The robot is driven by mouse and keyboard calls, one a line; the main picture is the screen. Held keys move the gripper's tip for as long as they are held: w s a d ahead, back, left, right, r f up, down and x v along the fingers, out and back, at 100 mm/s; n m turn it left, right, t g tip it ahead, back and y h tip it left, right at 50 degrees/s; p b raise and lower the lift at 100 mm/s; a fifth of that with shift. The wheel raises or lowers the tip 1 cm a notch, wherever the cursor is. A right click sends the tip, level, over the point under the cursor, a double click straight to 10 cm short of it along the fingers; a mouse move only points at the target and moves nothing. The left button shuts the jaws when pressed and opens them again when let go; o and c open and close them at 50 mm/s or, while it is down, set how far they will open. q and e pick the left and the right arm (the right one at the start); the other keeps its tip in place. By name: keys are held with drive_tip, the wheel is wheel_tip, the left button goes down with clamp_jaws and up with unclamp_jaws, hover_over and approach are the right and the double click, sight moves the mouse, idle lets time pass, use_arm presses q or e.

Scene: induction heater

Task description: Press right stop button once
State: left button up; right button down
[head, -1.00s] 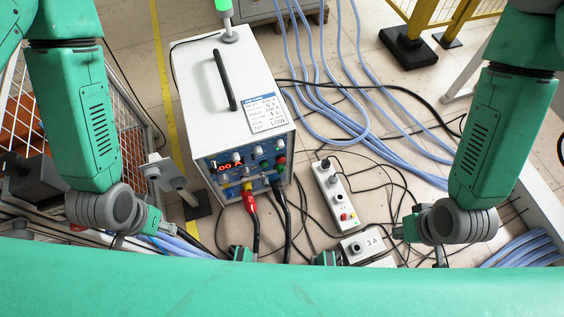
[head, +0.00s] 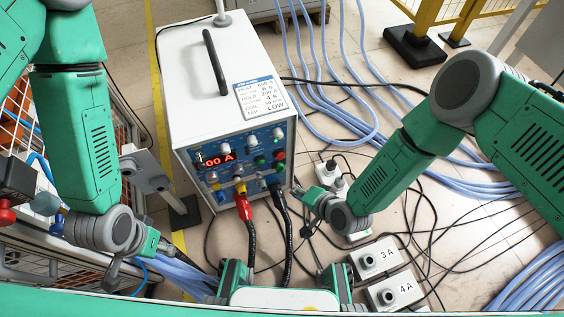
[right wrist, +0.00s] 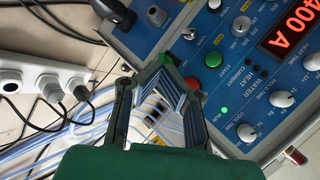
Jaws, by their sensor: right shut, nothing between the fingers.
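The heater (head: 215,75) is a white box with a blue front panel. In the head view, a red button (head: 279,155) sits at the panel's right side beside a green one. In the right wrist view, the red button (right wrist: 194,83) lies just past my fingers, partly covered by them, next to the green start button (right wrist: 213,59). My right gripper (head: 302,191) is shut and empty near the panel's lower right corner; its fingers (right wrist: 163,72) also show in the right wrist view. Contact with the button cannot be told. My left gripper (head: 170,248) hangs at lower left, its jaws unclear.
A white socket strip (head: 327,172) and boxes marked 3A (head: 376,258) and 4A (head: 396,289) lie on the floor. Blue hoses run at the right. A metal post stands left of the heater.

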sight(280, 156)
use_arm(q)
drive_tip(key=shift+a+f+b, duration=0.2)
drive_tip(key=shift+f+b, duration=1.05)
drive_tip(key=shift+f, duration=0.1)
use_arm(e)
drive_tip(key=w+a, duration=0.3)
drive_tip(key=w, duration=0.5)
drive_tip(key=shift+a, duration=0.3)
drive_tip(key=shift+w, duration=0.1)
drive_tip(key=shift+w+a, duration=0.1)
drive_tip(key=shift+w, duration=0.05)
drive_tip(key=shift+w+a+r, duration=0.1)
drive_tip(key=shift+w, duration=0.1)
drive_tip(key=shift+w+a, duration=0.15)
drive_tip(key=shift+w, duration=0.25)
idle(0.7)
idle(0.3)
use_arm(q)
drive_tip(key=shift+r+p, duration=0.4)
drive_tip(key=shift+p, duration=0.05)
use_arm(e)
drive_tip(key=shift+s+d, duration=0.35)
drive_tip(key=shift+s, duration=0.4)
